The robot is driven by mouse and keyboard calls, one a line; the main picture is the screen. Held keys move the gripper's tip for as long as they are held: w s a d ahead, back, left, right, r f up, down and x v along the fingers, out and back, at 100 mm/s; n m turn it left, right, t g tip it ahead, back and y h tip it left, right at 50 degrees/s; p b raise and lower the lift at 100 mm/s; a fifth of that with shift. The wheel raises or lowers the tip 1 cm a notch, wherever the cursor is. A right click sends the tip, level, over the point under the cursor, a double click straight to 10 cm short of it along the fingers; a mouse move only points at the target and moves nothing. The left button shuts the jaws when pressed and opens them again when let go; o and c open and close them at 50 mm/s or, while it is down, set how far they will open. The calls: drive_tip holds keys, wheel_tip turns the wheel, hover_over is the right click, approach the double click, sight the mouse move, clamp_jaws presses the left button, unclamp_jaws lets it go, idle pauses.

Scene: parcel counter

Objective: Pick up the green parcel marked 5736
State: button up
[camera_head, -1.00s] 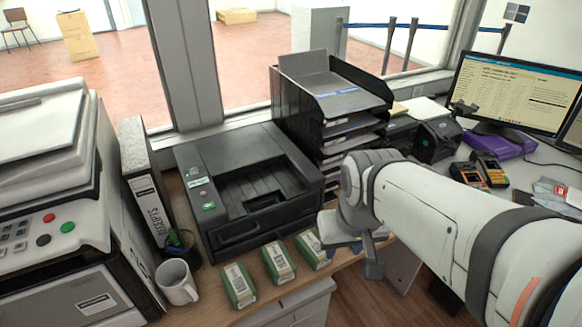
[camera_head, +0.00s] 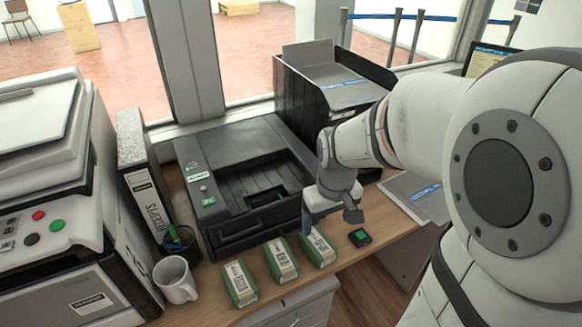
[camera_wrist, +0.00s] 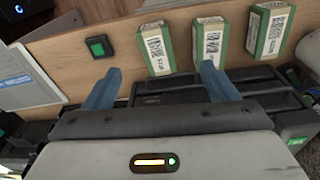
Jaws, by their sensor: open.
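Three green parcels with pale barcode labels lie in a row along the counter's front edge. In the head view they are the left parcel (camera_head: 239,283), the middle parcel (camera_head: 281,261) and the right parcel (camera_head: 318,248). The wrist view shows them in reversed order: the right parcel (camera_wrist: 155,48), the middle parcel (camera_wrist: 211,42) and the left parcel (camera_wrist: 270,30). I cannot read the numbers well enough to tell which is 5736. My gripper (camera_head: 331,218) is open and empty, above and behind the right parcel. In the wrist view its blue fingers (camera_wrist: 160,70) stand apart, with no parcel between them.
A small black box with a green top (camera_head: 360,237) lies right of the parcels. A black printer (camera_head: 230,165) stands behind them. A white mug (camera_head: 176,280) and pen cup (camera_head: 182,246) are at left. A black paper tray stack (camera_head: 300,95) rises behind my arm.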

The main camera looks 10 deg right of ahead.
drive_tip(key=n+g, duration=0.1)
drive_tip(key=n, duration=0.1)
hover_over(318, 242)
drive_tip(key=f, duration=0.8)
drive_tip(key=shift+w+f+b, duration=0.2)
drive_tip(key=shift+f+b, duration=0.15)
drive_tip(key=shift+b, duration=0.05)
drive_tip(key=f, duration=0.7)
drive_tip(key=shift+s+f, duration=0.2)
drive_tip(key=shift+f, duration=0.15)
drive_tip(key=shift+c, duration=0.2)
drive_tip(key=c, duration=1.1)
drive_tip(key=shift+c, duration=0.2)
